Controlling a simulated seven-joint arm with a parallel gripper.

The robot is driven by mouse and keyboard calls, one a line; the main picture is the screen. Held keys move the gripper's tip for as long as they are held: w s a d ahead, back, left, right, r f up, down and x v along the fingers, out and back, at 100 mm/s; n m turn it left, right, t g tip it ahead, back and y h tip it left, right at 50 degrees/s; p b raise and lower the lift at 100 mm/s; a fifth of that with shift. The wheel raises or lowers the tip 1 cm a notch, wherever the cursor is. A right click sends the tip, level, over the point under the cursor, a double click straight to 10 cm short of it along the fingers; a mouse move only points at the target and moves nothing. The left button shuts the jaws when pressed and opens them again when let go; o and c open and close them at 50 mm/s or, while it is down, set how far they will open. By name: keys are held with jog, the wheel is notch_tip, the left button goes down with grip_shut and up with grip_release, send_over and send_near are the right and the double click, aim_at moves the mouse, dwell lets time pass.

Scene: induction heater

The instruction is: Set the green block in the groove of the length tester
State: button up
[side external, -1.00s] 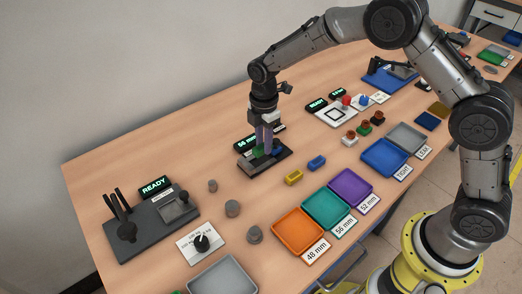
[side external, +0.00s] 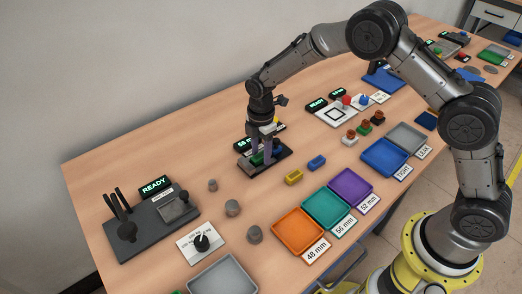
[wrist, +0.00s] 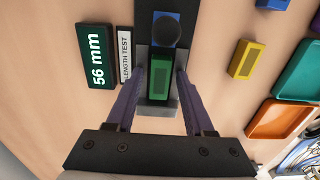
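The green block (wrist: 158,78) lies in the groove of the dark length tester (wrist: 160,112), just in front of a round dark knob on a blue part (wrist: 165,30). My gripper (wrist: 160,72) is open around the block, with a gap between each purple finger and its side. In the side external view my gripper (side external: 263,155) is low over the length tester (side external: 280,160), and the green block (side external: 257,159) shows between and below the fingers. The tester's display (wrist: 95,57) reads 56 mm.
A yellow block (side external: 294,177) and a blue block (side external: 316,162) lie to the right of the tester. Orange (side external: 298,226), teal (side external: 326,206) and purple (side external: 351,187) trays stand nearer the front edge. Grey cylinders (side external: 232,208) stand to the front left.

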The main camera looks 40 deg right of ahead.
dwell(0.3)
notch_tip(320, 180, up, 11)
notch_tip(320, 180, up, 9)
jog(key=m+t, duration=0.1)
jog(key=m, duration=0.3)
send_over(261, 155)
jog(key=s+d, duration=0.3)
jog(key=s, duration=0.2)
jog(key=s+d+r+m+t, duration=0.1)
jog(key=s+d+r+m, duration=0.15)
jog(key=s, duration=0.25)
jog(key=s+d+r+m+t, duration=0.1)
jog(key=s+r+m, duration=0.1)
jog(key=s+r, duration=0.25)
jog(key=s+d+m+t, duration=0.1)
jog(key=s+m, duration=0.2)
jog(key=s, duration=0.2)
jog(key=s+d+f+m, duration=0.1)
jog(key=s+m, duration=0.2)
jog(key=s, duration=0.3)
jog(key=s+d+f+m+t, duration=0.1)
jog(key=s+m, duration=0.2)
jog(key=s, duration=0.3)
jog(key=shift+s+d+f+m+t, duration=0.1)
jog(key=shift+s+d+m+t, duration=0.2)
jog(key=shift+d, duration=0.1)
